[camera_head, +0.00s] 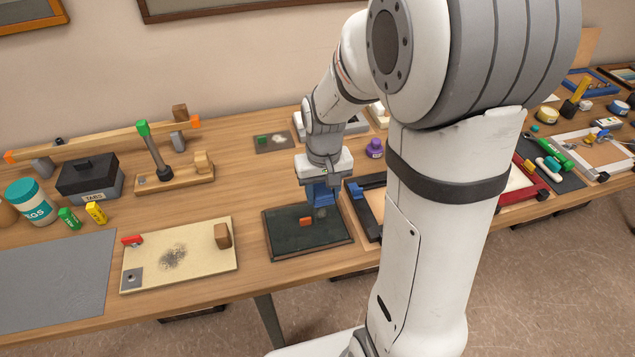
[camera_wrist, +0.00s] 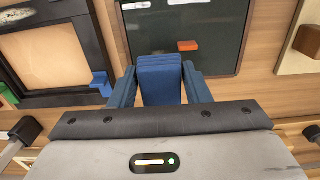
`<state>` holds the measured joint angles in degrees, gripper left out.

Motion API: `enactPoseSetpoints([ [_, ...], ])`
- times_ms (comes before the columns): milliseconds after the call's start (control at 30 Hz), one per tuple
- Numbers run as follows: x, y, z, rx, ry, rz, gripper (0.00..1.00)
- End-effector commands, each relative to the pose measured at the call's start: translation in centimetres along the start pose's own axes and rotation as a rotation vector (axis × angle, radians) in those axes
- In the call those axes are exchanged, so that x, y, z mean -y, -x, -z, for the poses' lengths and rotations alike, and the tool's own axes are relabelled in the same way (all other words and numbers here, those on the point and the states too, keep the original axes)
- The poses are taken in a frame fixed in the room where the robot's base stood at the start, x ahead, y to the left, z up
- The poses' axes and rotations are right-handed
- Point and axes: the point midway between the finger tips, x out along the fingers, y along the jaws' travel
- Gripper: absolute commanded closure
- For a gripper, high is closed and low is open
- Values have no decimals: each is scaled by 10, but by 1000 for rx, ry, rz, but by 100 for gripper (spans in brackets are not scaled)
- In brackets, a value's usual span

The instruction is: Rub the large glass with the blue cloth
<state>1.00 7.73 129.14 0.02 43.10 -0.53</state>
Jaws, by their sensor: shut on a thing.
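My gripper (camera_head: 321,199) has blue fingers and points down at the far right part of a dark framed panel (camera_head: 285,240), which looks like the large glass. In the wrist view my gripper (camera_wrist: 160,75) is shut on a folded blue pad, which looks like the blue cloth (camera_wrist: 160,82). The dark panel (camera_wrist: 215,45) lies just ahead of it there. A small orange block (camera_wrist: 188,46) rests on the panel, and a pale smudge (camera_wrist: 136,6) shows near its edge. I cannot tell whether the cloth touches the panel.
A dark frame with a tan inside (camera_wrist: 45,55) lies close beside the panel, with a blue block (camera_wrist: 101,83) on it. A cream board (camera_head: 200,262) lies left of the panel. A purple bottle (camera_head: 374,148) stands behind, on the right. Bare wood surrounds the panel's left side.

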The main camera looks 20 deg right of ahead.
Motion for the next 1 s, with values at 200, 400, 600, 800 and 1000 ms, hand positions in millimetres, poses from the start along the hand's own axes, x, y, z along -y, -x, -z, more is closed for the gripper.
enactPoseSetpoints([
  [200,1,-19,0,1,3,0,75],
  [400,1,-41,0,2,3,0,75],
  [600,1,-56,0,1,4,0,75],
  [800,2,-58,0,0,4,0,75],
  [1000,2,-57,0,0,4,0,75],
])
